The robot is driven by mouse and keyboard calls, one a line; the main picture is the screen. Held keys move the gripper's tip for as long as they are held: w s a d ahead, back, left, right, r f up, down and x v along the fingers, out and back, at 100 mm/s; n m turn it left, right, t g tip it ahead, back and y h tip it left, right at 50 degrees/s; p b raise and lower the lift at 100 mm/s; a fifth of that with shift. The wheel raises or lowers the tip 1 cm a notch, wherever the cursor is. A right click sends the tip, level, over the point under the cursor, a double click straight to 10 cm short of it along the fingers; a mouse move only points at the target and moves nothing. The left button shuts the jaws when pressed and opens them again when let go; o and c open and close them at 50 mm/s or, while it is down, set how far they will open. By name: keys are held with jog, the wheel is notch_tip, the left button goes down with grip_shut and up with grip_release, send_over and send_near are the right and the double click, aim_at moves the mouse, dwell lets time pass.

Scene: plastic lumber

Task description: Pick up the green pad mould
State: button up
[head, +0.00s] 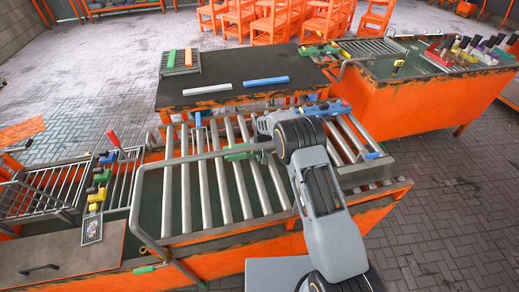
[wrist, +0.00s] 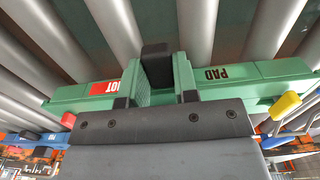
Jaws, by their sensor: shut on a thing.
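The green pad mould (wrist: 245,76) lies across the wrist view, with the word PAD upside down on its right part and a red label on its left part. My gripper (wrist: 156,82) is shut on the middle of it, and the dark gripper body hides its near side. In the head view, the left part of the green mould (head: 240,151) shows beside my gripper, above the rollers of the conveyor table. My arm hides the rest. I cannot tell whether the mould touches the rollers.
The grey roller table (head: 205,190) runs beneath my gripper. A dark table (head: 225,68) behind it holds a white bar (head: 207,89) and a blue bar (head: 266,82). Blue and red parts (head: 325,109) lie just right of my wrist. Coloured blocks (head: 98,185) stand at left.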

grip_shut()
jog(key=shift+w+r, duration=0.1)
jog(key=shift+r, duration=0.05)
dwell(0.4)
